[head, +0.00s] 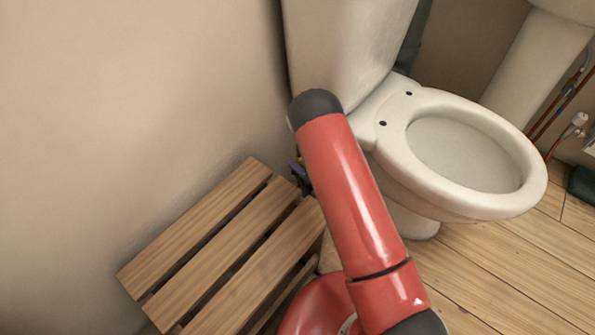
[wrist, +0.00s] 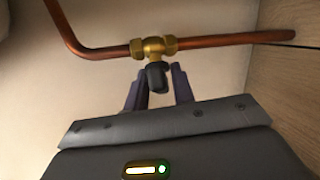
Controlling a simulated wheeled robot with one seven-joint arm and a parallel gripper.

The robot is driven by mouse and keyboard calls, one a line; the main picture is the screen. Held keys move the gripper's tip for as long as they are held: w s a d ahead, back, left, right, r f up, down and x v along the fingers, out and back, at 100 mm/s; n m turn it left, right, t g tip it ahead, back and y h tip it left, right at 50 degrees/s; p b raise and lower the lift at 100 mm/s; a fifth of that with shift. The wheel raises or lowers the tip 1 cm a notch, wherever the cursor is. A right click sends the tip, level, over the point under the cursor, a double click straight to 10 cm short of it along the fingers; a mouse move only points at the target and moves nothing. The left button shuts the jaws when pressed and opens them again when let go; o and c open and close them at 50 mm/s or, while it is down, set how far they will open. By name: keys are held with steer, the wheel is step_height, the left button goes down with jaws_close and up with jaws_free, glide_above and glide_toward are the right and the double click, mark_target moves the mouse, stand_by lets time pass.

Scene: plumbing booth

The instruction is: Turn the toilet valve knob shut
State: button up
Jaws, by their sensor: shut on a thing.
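In the wrist view, a brass valve body (wrist: 153,47) sits on a horizontal copper pipe along the wall. Its black knob (wrist: 156,78) points down toward my gripper (wrist: 159,82). The two dark fingers stand on either side of the knob and my gripper is shut on it. The fingertips reach just below the brass body.
A white toilet (head: 460,190) stands right of my arm. A slatted wooden bench (head: 215,235) stands to the left against the beige wall (head: 130,110). Clear wooden floor (head: 490,270) lies at the lower right.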

steer(key=shift+m+t+y, duration=0.7)
steer(key=shift+m, duration=0.3)
steer(key=o, duration=0.8)
steer(key=shift+v, duration=3.95)
steer(key=shift+d, duration=0.1)
